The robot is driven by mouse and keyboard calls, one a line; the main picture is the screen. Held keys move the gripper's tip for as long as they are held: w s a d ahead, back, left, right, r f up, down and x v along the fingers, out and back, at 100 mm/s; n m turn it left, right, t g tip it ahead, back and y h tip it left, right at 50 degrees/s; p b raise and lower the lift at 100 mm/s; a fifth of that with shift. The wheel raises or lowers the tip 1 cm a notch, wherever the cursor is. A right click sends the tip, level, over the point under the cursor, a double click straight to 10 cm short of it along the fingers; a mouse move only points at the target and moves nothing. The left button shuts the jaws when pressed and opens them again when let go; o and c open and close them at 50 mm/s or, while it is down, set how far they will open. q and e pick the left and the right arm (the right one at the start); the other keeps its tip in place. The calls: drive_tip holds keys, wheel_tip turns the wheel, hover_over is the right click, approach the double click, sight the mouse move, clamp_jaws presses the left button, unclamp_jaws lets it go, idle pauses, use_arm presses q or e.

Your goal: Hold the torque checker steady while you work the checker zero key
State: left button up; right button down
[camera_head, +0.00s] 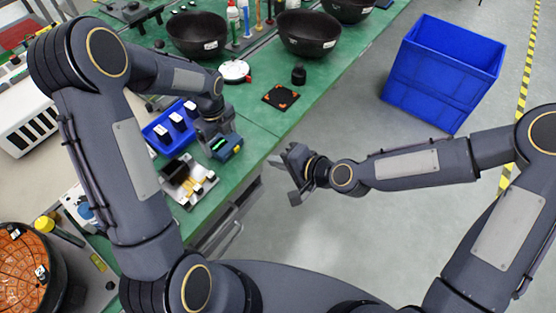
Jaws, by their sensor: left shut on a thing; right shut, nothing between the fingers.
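The torque checker (219,144) appears to be the small dark device with a green display at the front edge of the green bench. My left gripper (222,137) is shut on it from above and hides part of it. A blue and yellow part shows at its right end. I cannot make out the zero key at this size. My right gripper (284,179) is shut and empty. It is to the right of the checker, apart from it, in front of the bench edge and over the floor.
A blue tray (150,137) with white-topped items and a board with yellow parts (190,186) lie left of the checker. Black bowls (308,33), a dark square pad (280,96) and a round white gauge (235,70) are farther back. A blue crate (440,75) stands on open floor.

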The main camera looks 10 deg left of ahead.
use_arm(q)
drive_tip(key=shift+a+f, duration=0.1)
drive_tip(key=shift+a, duration=0.05)
drive_tip(key=o, duration=1)
drive_tip(key=shift+o, duration=0.2)
